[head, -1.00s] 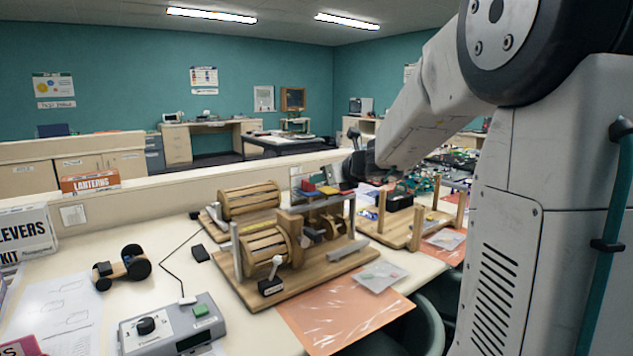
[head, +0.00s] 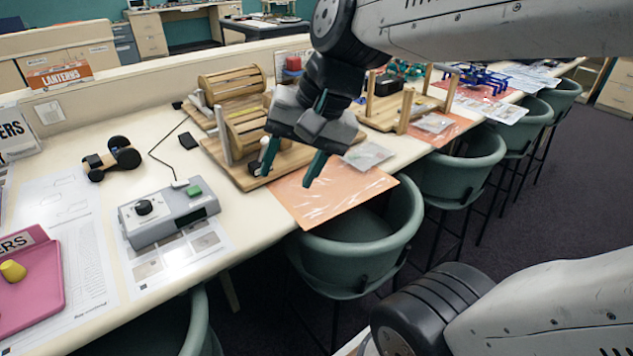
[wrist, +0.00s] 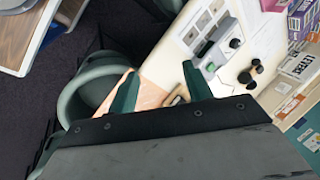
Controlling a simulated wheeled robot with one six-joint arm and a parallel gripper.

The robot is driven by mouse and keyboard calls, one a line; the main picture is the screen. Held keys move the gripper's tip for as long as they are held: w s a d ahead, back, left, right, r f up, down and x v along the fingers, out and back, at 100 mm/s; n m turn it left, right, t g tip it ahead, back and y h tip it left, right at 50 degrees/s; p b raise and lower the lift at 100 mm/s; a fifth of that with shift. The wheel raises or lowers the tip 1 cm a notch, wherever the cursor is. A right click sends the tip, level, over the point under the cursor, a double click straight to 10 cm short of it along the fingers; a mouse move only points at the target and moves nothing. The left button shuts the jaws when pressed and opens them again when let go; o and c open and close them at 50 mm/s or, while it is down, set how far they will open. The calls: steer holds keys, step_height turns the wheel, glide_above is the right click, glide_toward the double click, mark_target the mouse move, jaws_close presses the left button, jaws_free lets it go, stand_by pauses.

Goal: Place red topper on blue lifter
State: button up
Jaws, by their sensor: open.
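My gripper (head: 290,172) is open and empty in the head view. It hangs in front of the wooden machine, above the orange sheet near the table's front edge. Its two teal fingers are apart, and they also show in the wrist view (wrist: 160,85). A small red block (head: 293,63), likely the red topper, sits at the back of the machine, behind and above my gripper in the picture. A small bluish piece (head: 291,74) shows just below it; I cannot tell whether it is the blue lifter. My arm hides much of the machine.
A pink tray (head: 38,285) is at the lower left. Green chairs (head: 355,240) line the front edge.

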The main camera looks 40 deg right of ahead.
steer(key=s+d+f+n+g+h, duration=0.1)
steer(key=s+d+f+n+h, duration=0.1)
steer(key=s+n, duration=0.4)
steer(key=shift+s+d+f+n+g+h, duration=0.35)
steer(key=shift+s+d+h, duration=0.4)
steer(key=shift+s, duration=0.35)
